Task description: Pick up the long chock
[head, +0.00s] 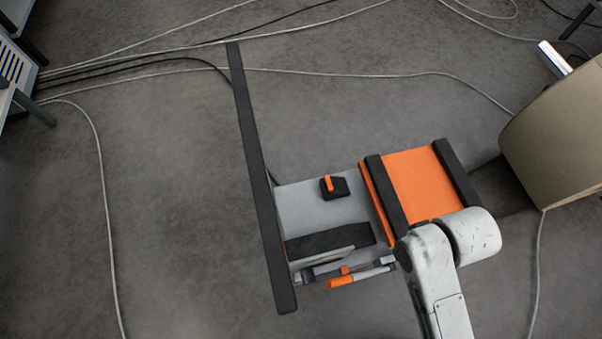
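A long, low black block (325,239), which looks like the long chock, lies on a grey platform top (305,205). It lies roughly crosswise near the platform's lower edge, with its right end towards my arm. A smaller black block with an orange grip (336,187) sits above it on the same top. My white arm comes in from the bottom right, its joint over the lower part of the orange case. I cannot make out my gripper or its fingers. No gripper is seen touching the long block.
An orange case with black bands (410,187) stands right of the blocks. A long dark bar (255,165) runs along the platform's left side and beyond it. An orange-handled tool (345,281) lies below the long block. A beige cabinet (560,140) stands right. Cables cross the floor.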

